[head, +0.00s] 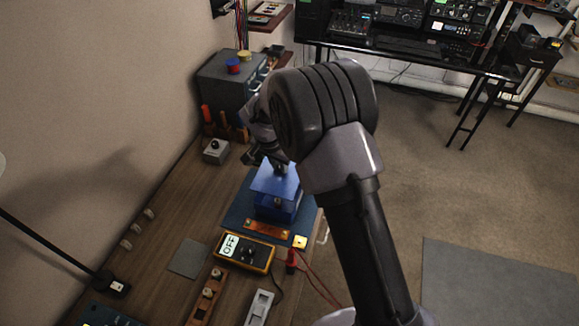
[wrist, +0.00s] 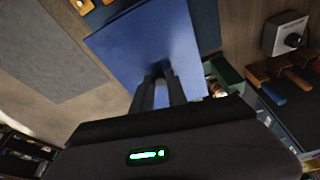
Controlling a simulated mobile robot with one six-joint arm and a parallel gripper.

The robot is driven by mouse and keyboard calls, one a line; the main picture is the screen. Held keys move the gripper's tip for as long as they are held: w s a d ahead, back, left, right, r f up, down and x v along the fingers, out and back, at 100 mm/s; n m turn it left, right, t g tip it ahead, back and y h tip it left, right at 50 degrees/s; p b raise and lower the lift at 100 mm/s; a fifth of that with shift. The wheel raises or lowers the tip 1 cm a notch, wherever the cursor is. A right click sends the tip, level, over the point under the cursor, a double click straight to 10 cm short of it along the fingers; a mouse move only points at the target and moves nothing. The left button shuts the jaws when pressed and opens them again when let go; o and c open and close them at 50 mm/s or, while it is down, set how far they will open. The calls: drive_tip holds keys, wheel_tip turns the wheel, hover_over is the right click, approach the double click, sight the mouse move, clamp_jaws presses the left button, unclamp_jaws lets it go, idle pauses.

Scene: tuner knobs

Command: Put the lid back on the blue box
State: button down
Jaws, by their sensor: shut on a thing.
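The blue box (head: 284,212) stands on a dark blue mat (head: 236,214) on the wooden bench, with a small round knob on its near face. Its flat blue lid (head: 270,181) is over the box in the head view. I cannot tell whether it rests on the rim or hangs slightly above. My gripper (head: 281,168) is above the lid, its fingers shut on the lid's grip, which they mostly hide. In the wrist view the lid (wrist: 130,50) fills the upper middle and hides the box, with my gripper's fingers (wrist: 158,86) meeting at its surface.
A yellow meter (head: 244,251) reading OFF lies in front of the mat, with red leads beside it. A small grey knob box (head: 216,151) and a rack of tools (head: 224,130) stand behind left. A grey cabinet (head: 225,80) is at the back. A grey pad (head: 189,258) lies left.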

sight(279, 174)
drive_tip(key=shift+d, duration=0.1)
drive_tip(key=shift+f+b, duration=0.1)
drive_tip(key=shift+b, duration=0.3)
drive_tip(key=shift+s+f+b, duration=0.1)
drive_tip(key=shift+f+b, duration=0.2)
drive_tip(key=shift+b, duration=0.05)
wheel_tip(279, 174, down, 5)
drive_tip(key=b, duration=0.5)
drive_tip(key=shift+f, duration=0.1)
drive_tip(key=shift+f+b, duration=0.15)
drive_tip(key=shift+b, duration=0.2)
drive_tip(key=shift+f+b, duration=0.3)
drive_tip(key=shift+b, duration=0.7)
idle(0.5)
drive_tip(key=c, duration=1.2)
unclamp_jaws()
drive_tip(key=shift+c, duration=0.2)
